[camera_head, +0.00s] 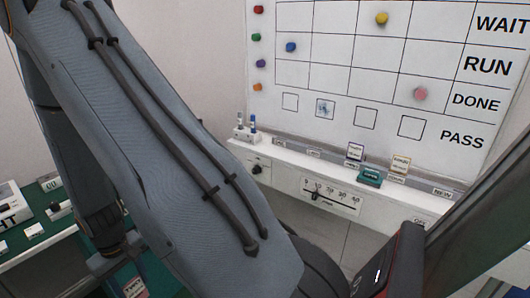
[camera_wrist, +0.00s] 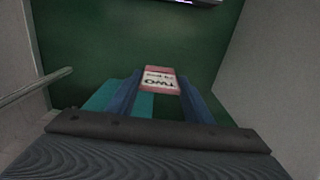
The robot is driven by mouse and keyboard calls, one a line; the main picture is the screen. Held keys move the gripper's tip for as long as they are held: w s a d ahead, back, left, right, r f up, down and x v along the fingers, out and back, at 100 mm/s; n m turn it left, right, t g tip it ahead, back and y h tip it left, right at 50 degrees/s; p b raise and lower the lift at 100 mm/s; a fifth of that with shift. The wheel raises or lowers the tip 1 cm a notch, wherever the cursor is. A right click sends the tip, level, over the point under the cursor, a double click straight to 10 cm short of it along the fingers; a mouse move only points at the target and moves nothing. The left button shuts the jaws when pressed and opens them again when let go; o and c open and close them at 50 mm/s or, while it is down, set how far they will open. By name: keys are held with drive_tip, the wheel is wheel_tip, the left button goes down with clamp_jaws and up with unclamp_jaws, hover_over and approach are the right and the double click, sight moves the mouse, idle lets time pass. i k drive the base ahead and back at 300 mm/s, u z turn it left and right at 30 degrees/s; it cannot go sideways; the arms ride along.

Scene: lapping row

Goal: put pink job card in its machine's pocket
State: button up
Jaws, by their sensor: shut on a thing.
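In the wrist view my gripper (camera_wrist: 160,92) is shut on the pink job card (camera_wrist: 160,80). The card is pink at its edges with a white middle, and the word TWO reads upside down. A teal piece (camera_wrist: 140,106) lies around the card's near end, between the blue fingers; I cannot tell whether it belongs to the gripper. Dark green surface fills the view beyond the card. No pocket can be made out in either view.
A whiteboard (camera_head: 340,75) with rows WAIT, RUN, DONE and PASS carries coloured magnets, including a pink one (camera_head: 420,93). Below it, a white ledge (camera_head: 290,165) holds small cards and a teal block (camera_head: 370,177). A green bench (camera_head: 50,245) with small items stands left.

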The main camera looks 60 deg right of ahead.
sight(399, 199)
drive_tip(key=z, duration=2.75)
